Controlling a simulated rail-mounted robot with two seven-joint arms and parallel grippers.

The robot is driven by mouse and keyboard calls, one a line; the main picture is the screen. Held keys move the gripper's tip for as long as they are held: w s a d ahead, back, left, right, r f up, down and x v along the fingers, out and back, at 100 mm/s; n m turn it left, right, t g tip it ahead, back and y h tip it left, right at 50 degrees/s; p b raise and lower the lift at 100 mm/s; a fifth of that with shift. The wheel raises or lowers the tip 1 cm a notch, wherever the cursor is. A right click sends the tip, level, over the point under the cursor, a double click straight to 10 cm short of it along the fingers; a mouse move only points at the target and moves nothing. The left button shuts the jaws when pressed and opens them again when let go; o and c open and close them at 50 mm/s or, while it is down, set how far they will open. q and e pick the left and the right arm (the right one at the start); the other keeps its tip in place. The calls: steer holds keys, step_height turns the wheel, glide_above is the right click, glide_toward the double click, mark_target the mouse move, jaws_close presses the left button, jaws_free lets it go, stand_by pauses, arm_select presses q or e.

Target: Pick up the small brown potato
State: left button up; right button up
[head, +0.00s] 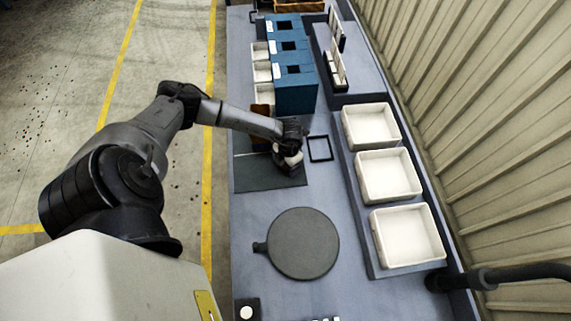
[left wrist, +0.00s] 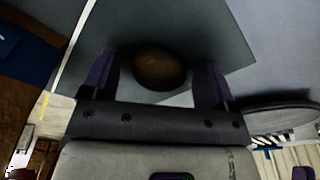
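The small brown potato (left wrist: 160,70) shows in the left wrist view, lying over the dark mat (left wrist: 215,35). My left gripper (left wrist: 157,82) is open, with one dark finger on each side of the potato. A narrow gap shows between the potato and each finger, so it does not look gripped. In the head view my left gripper (head: 290,162) is low over the dark mat (head: 255,182), and the potato is hidden there by the gripper. My right gripper is not in view.
A round dark board (head: 303,244) lies nearer on the bench. White bins (head: 408,237) stand in a row at right. Blue boxes with square openings (head: 297,92) stand beyond my gripper. A thin black square frame (head: 320,148) lies beside it.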

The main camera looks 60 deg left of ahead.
arm_select(q)
steer(key=c, duration=0.9)
